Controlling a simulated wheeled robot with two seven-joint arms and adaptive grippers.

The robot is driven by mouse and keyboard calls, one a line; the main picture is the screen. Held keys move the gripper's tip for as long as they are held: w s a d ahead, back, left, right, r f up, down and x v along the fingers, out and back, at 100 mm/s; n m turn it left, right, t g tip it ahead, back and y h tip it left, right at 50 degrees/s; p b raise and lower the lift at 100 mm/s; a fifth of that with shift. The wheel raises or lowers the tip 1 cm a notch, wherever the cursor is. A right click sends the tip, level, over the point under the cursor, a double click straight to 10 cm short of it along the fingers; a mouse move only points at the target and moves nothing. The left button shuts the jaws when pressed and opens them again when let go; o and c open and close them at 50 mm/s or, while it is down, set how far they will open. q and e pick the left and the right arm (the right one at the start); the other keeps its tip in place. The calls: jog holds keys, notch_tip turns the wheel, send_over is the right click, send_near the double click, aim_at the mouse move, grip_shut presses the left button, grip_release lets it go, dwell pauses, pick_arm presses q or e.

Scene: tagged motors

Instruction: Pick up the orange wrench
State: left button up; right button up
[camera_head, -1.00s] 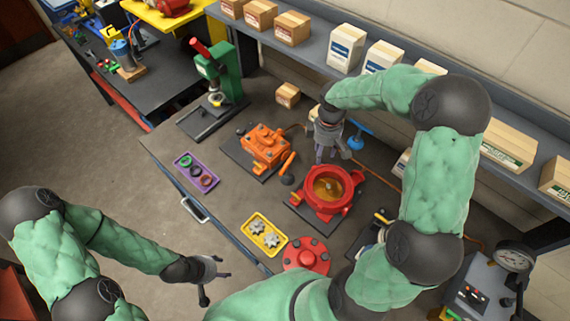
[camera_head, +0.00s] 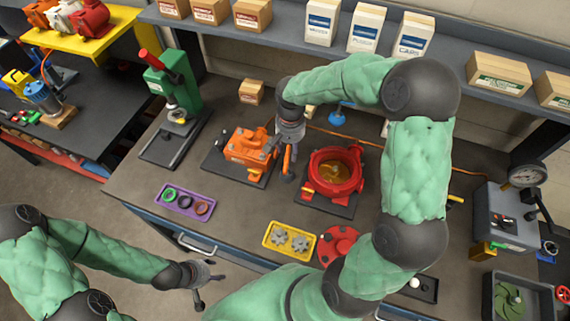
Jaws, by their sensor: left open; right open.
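An orange motor (camera_head: 240,152) sits on a dark base plate on the bench. The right gripper is open and points down between the orange motor and the red round housing (camera_head: 335,172). Whether its fingers touch anything cannot be told. My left gripper (camera_head: 208,288) is open and empty, in front of the bench, away from the objects.
A purple tray (camera_head: 165,206) with rings and a yellow tray (camera_head: 268,240) with gears lie near the front edge. A red flange (camera_head: 338,243) is beside them. A green press (camera_head: 175,82) stands at left. Boxes line the shelf (camera_head: 290,38) behind. The bench between trays and motor is clear.

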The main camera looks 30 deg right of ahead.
aim_at(288, 158)
jog(key=f, duration=0.9)
jog(key=shift+w+a+f+b, duration=0.1)
jog(key=shift+w+f+b, duration=0.1)
jog(key=shift+w+b, duration=0.1)
grip_shut()
